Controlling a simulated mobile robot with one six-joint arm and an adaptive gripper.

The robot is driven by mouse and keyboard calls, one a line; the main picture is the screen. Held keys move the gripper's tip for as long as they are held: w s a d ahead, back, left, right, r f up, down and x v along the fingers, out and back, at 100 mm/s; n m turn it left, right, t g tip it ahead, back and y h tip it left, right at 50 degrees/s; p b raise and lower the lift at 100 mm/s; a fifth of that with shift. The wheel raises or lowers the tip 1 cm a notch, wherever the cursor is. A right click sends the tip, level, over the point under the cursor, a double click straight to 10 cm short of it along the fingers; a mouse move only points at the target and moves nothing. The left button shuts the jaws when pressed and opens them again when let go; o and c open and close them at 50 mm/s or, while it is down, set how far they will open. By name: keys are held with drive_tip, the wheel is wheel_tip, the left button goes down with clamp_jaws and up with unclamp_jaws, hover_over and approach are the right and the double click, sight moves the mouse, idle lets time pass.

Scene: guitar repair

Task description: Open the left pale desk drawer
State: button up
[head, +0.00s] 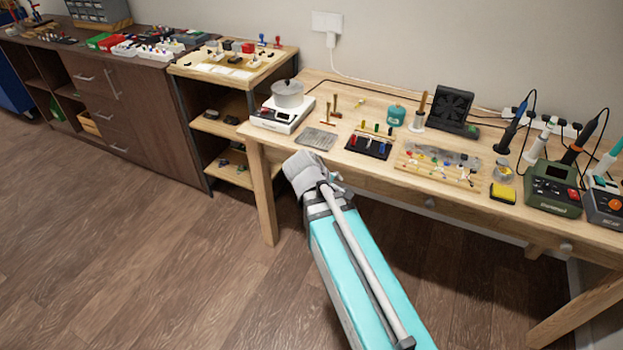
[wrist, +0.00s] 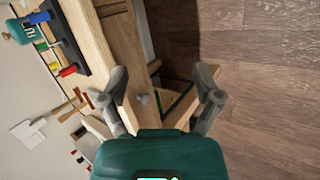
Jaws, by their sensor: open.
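The pale wooden desk (head: 262,150) stands against the wall, with a row of drawer fronts under its top. Round knobs show on its front, one near the middle (head: 430,202) and one farther right (head: 565,247). My arm covers the left part of the front in the head view, hiding the left drawer. In the wrist view my gripper (wrist: 162,82) is open and empty. A small round grey knob (wrist: 143,99) on pale wood shows between its fingers, nearer the left finger. I cannot tell how far off it is. In the head view the fingers are hidden behind my wrist.
The desktop holds a scale with a pot (head: 288,95), a metal tray (head: 316,138), a black tool rack (head: 368,146) and soldering stations at right. A pale shelf unit (head: 225,125) and brown cabinet (head: 150,110) stand to the left. The floor in front is clear.

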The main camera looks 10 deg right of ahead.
drive_tip(key=w+a+f+n+t+h+b, duration=0.4)
drive_tip(key=w+a+f+n+t+b, duration=0.6)
drive_tip(key=n+b, duration=0.8)
drive_tip(key=a+b, duration=0.1)
drive_tip(key=b, duration=0.5)
drive_tip(key=shift+w+f+t, duration=0.15)
drive_tip(key=shift+f+t, duration=0.15)
drive_tip(key=shift+t, duration=0.1)
drive_tip(key=x, duration=1.3)
drive_tip(key=shift+w+d, duration=0.3)
clamp_jaws()
drive_tip(key=shift+d, duration=0.2)
drive_tip(key=shift+s, duration=0.15)
